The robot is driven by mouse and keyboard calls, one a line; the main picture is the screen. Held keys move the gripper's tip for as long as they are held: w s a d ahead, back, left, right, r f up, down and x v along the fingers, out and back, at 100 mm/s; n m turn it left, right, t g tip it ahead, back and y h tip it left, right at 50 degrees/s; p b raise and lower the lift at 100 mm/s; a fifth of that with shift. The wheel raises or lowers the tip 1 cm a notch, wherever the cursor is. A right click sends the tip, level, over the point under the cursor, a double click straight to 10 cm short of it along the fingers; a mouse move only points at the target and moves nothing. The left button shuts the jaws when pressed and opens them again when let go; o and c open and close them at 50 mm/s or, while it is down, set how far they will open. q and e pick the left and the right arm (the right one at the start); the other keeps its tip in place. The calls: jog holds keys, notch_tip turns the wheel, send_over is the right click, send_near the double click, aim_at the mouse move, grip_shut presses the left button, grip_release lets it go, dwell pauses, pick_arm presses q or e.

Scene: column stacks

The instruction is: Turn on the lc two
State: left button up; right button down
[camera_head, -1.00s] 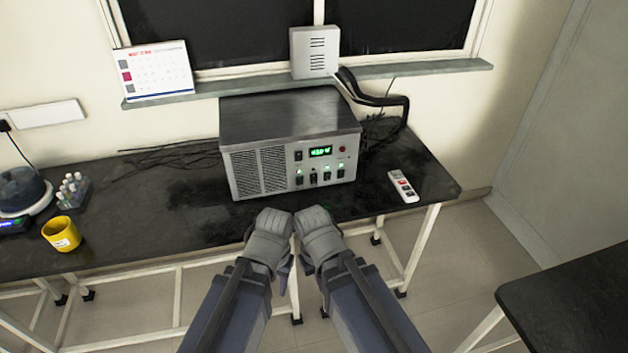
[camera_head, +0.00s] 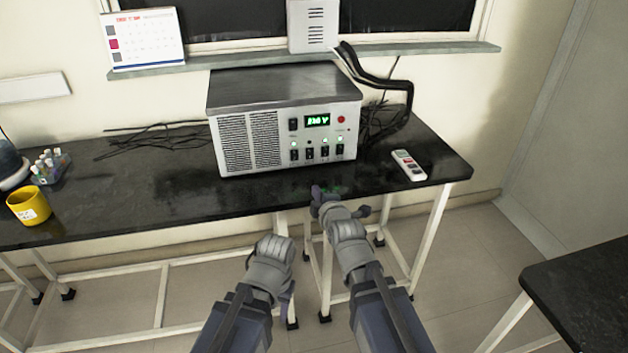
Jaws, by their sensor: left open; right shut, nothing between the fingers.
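A grey metal unit (camera_head: 250,145) with a dark top stands on the black bench. Its front has a vent grille, a green lit display (camera_head: 317,120), a red button (camera_head: 341,119) and a row of small dark switches (camera_head: 310,153) with lights above them, some green. The labels are too small to read, so I cannot tell which is lc two. My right gripper (camera_head: 322,196) is shut and empty, in front of and below the switches, apart from the unit. My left gripper (camera_head: 275,250) is open and lower, in front of the bench edge; its fingers are hardly visible.
A white remote-like device (camera_head: 408,165) lies right of the unit. Black cables (camera_head: 385,90) run behind it. A yellow cup (camera_head: 28,206) and a vial rack (camera_head: 47,167) stand at the far left. Another dark table (camera_head: 590,300) is at the lower right. The bench front is mostly clear.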

pick_arm(q)
notch_tip(320, 180, down, 2)
jog(key=shift+s+d+f+b, duration=0.1)
jog(key=shift+s+b, duration=0.05)
jog(key=shift+b, duration=0.45)
pick_arm(e)
jog(key=shift+w+d+r+n+t, duration=0.25)
jog(key=shift+d+r+n+t, duration=0.15)
jog(key=shift+d+t, duration=0.1)
jog(key=shift+w+d+r+n+t, duration=0.2)
jog(key=shift+d+r+n+t, duration=0.2)
jog(key=shift+d+t, duration=0.1)
jog(key=shift+w+f, duration=0.1)
